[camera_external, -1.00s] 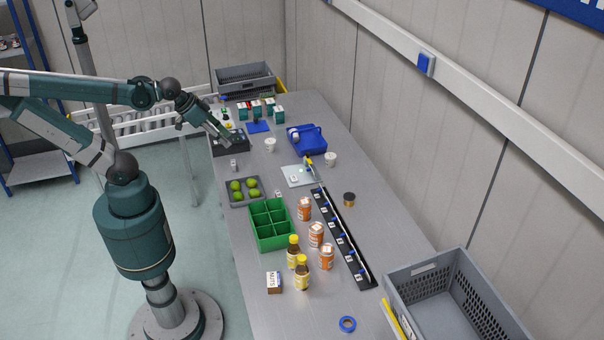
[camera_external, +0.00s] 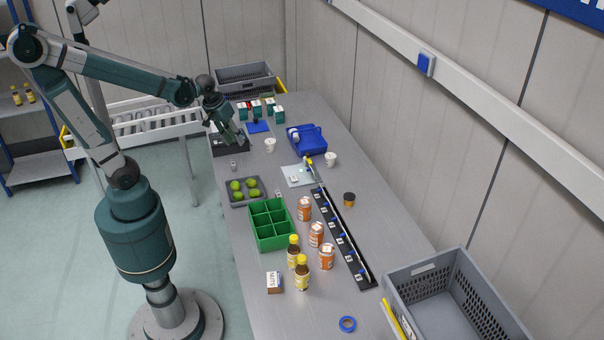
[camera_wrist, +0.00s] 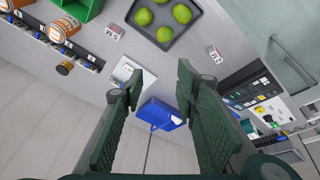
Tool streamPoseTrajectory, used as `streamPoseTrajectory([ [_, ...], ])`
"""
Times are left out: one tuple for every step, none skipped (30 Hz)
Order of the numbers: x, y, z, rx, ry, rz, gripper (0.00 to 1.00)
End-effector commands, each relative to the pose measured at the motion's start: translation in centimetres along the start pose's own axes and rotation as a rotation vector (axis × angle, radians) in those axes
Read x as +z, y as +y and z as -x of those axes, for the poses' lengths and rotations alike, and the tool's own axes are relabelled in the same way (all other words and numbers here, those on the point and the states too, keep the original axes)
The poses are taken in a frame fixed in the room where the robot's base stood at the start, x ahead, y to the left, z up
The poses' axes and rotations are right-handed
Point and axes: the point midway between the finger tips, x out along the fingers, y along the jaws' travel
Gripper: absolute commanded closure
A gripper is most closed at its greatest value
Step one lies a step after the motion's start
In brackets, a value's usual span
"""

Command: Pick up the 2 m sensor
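A small grey-white block with a label that seems to read 2 M (camera_wrist: 214,54) shows in the wrist view, beside the tray of limes. In the external view this sensor (camera_external: 233,165) lies on the table between the black box and the lime tray. A similar block, its label seeming to read 5 M (camera_wrist: 114,32), lies on the tray's other side; it also shows in the external view (camera_external: 278,194). My gripper (camera_wrist: 160,85) is open and empty, its two green fingers wide apart. In the external view my gripper (camera_external: 237,140) is above the black box, beyond the 2 m sensor.
The grey lime tray (camera_external: 235,201) and green divided bin (camera_external: 267,245) stand nearer the camera. The black box (camera_external: 222,149), white cup (camera_external: 270,145) and blue basket (camera_external: 315,148) are around my gripper. Bare table surrounds the 2 m sensor.

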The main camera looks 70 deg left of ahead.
Motion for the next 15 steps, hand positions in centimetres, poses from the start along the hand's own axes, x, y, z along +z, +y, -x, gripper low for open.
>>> streamPoseTrajectory([
  [-0.5, -0.6, -0.8, -0.009, -0.01, 0.028, 0.7],
  [-0.7, -0.8, -1.2, -0.014, -0.016, 0.047, 0.7],
  [-1.0, -1.3, -1.7, -0.021, -0.024, 0.071, 0.7],
  [-1.2, -1.6, -2.1, -0.027, -0.03, 0.089, 0.7],
  [-1.4, -1.9, -2.5, -0.032, -0.036, 0.107, 0.7],
  [-1.7, -2.4, -3.1, -0.039, -0.044, 0.13, 0.7],
  [-1.9, -2.7, -3.5, -0.045, -0.05, 0.149, 0.7],
  [-2.0, -3.1, -3.9, -0.05, -0.057, 0.167, 0.7],
  [-2.3, -3.5, -4.5, -0.057, -0.064, 0.19, 0.7],
  [-2.4, -3.9, -4.9, -0.062, -0.07, 0.209, 0.7],
  [-2.6, -4.2, -5.3, -0.068, -0.076, 0.227, 0.7],
  [-2.8, -4.7, -5.9, -0.076, -0.084, 0.251, 0.7],
  [-3.0, -5.1, -6.3, -0.081, -0.089, 0.269, 0.7],
  [-3.2, -5.5, -6.8, -0.086, -0.095, 0.286, 0.7],
  [-3.3, -6.0, -7.3, -0.094, -0.103, 0.312, 0.7],
])
